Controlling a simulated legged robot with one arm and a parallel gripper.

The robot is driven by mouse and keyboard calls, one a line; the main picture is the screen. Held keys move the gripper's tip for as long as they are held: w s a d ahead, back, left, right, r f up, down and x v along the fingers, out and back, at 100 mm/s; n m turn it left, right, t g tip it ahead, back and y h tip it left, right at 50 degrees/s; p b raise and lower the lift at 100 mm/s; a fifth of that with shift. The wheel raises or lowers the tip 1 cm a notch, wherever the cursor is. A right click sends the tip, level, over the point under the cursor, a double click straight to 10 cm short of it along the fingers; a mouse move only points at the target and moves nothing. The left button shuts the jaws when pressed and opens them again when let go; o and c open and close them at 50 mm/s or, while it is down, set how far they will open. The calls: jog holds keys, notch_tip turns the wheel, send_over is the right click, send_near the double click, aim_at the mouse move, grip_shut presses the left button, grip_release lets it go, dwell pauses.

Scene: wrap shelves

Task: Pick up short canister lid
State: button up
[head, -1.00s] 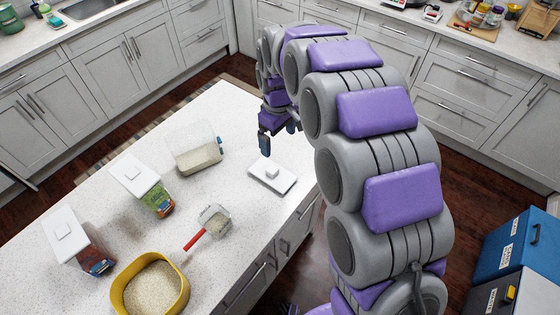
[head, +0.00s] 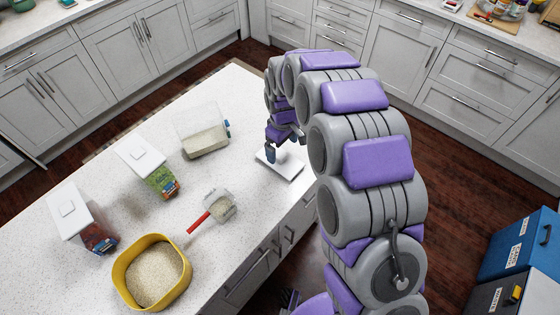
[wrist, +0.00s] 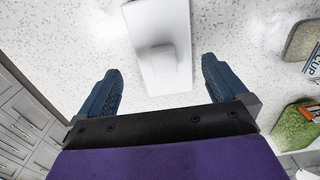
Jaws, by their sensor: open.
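The short canister lid is a flat white rectangular lid (head: 290,172) with a raised square knob. It lies on the countertop near its right edge, knob up. My gripper (head: 277,152) is over the lid in the head view and hides part of it. In the wrist view the lid (wrist: 155,22) runs between my two blue fingers, with its knob between the fingertips. My gripper (wrist: 160,70) is open, with a gap on both sides of the lid, and holds nothing.
A clear container (head: 203,142) with grain lies left of the lid. A red-handled scoop (head: 212,212), a yellow bowl of grain (head: 184,285) and two white-lidded canisters (head: 147,165) (head: 78,218) stand farther left. The counter around the lid is clear.

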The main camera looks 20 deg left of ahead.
aim_at(280, 154)
jog(key=shift+s+a+f, duration=0.1)
jog(key=shift+a+f, duration=0.15)
jog(key=shift+f, duration=0.35)
jog(key=f+b, duration=0.1)
jog(key=f, duration=0.3)
jog(key=shift+a+f, duration=0.1)
jog(key=shift+a, duration=0.1)
jog(key=shift+c, duration=0.5)
jog(key=c, duration=0.8)
